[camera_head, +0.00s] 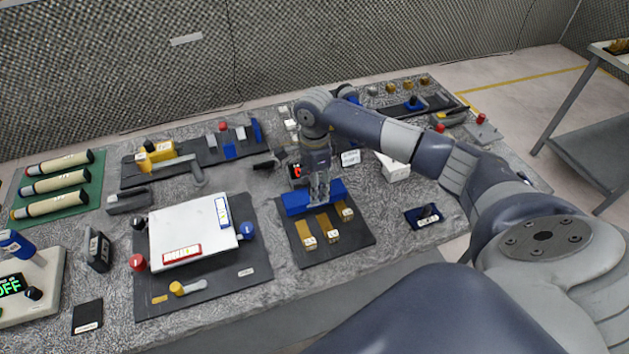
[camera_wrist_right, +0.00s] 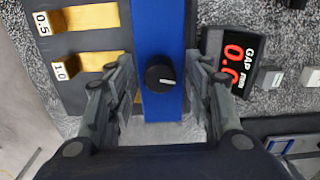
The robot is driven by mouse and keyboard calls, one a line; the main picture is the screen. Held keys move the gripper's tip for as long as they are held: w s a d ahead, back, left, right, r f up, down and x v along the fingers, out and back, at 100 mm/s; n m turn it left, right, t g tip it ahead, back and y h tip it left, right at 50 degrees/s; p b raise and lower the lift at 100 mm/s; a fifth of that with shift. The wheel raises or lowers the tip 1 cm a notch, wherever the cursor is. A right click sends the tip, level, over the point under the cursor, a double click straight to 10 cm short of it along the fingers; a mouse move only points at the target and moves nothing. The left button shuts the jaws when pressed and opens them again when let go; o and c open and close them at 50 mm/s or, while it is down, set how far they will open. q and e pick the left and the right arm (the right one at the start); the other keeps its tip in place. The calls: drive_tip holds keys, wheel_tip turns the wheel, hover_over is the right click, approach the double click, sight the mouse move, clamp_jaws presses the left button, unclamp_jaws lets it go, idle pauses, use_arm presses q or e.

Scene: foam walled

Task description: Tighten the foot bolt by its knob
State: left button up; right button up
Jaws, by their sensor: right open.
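A black round knob (camera_wrist_right: 160,76) with a white pointer line sits on a long blue bar (camera_wrist_right: 159,25) in the right wrist view. In the head view the blue bar (camera_head: 296,202) lies across the back of a dark plate (camera_head: 318,254). My right gripper (camera_wrist_right: 160,62) is open, pointing down, with one finger on each side of the bar and knob. Gaps show between the fingers and the knob. In the head view my right gripper (camera_head: 320,196) hides the knob. I cannot tell whether this knob belongs to the foot bolt. My left gripper is not in view.
A red-digit gap display (camera_wrist_right: 230,62) stands close to the right finger. Brass blocks (camera_head: 333,236) marked with numbers lie in front of the bar. A white plate (camera_head: 190,232) with coloured knobs lies left. A small dark blue pad (camera_head: 423,217) lies right.

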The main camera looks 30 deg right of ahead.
drive_tip(key=shift+f, duration=0.2)
drive_tip(key=c, duration=1)
drive_tip(key=shift+c, duration=0.2)
